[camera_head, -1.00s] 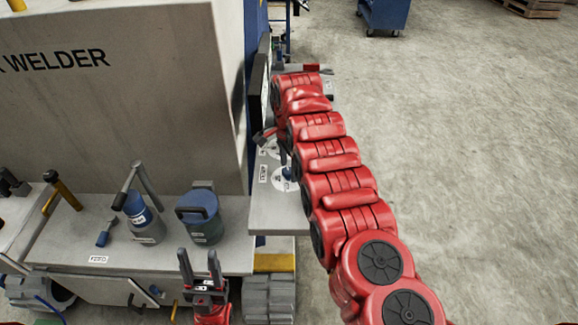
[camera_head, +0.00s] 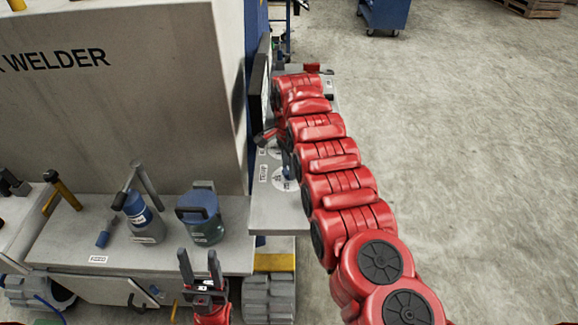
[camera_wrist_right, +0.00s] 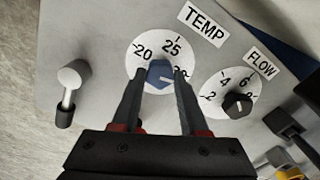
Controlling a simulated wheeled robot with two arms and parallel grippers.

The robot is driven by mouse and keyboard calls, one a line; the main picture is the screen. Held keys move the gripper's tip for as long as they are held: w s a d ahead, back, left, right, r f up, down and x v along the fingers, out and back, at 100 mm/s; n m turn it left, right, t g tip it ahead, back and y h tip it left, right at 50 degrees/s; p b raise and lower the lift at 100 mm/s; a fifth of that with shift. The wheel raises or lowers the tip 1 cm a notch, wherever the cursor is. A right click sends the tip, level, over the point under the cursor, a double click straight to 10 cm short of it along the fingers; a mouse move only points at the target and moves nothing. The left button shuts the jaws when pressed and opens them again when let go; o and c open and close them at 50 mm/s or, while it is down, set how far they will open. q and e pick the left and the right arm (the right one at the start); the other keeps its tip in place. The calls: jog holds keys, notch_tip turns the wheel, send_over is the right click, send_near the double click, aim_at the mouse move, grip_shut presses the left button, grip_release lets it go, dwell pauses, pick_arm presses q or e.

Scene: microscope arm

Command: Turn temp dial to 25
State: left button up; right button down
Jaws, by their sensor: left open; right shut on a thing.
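The temp dial is a blue knob (camera_wrist_right: 160,73) on a white round scale plate (camera_wrist_right: 137,65), under a TEMP label, in the right wrist view. The number 20 shows at the plate's left and 25 at its top; a number on the right is partly hidden. A pale mark crosses the knob, but I cannot read its setting surely. My right gripper (camera_wrist_right: 158,80) has one finger on each side of the knob and is shut on it. In the head view the white plate (camera_head: 279,184) shows beside my right arm.
A black flow dial (camera_wrist_right: 237,104) sits right of the temp dial. A lever switch (camera_wrist_right: 70,90) stands on the left. In the head view, a blue-lidded canister (camera_head: 200,215) and a blue-grey bottle (camera_head: 143,220) stand on the bench.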

jog(key=n+b, duration=0.3)
jog(key=shift+f+n, duration=0.2)
jog(key=shift+n, duration=0.1)
jog(key=shift+n+b, duration=0.5)
jog(key=shift+n, duration=0.3)
jog(key=shift+w+r+n+b, duration=0.15)
jog(key=shift+n+b, duration=0.15)
jog(key=shift+n, duration=0.7)
jog(key=n, duration=0.2)
jog(key=shift+n, duration=0.3)
jog(key=n+p, duration=0.1)
jog(key=n, duration=0.1)
jog(key=shift+r+n, duration=0.1)
jog(key=shift+n, duration=0.2)
jog(key=shift+a+n, duration=0.1)
jog(key=shift+n, duration=1.4)
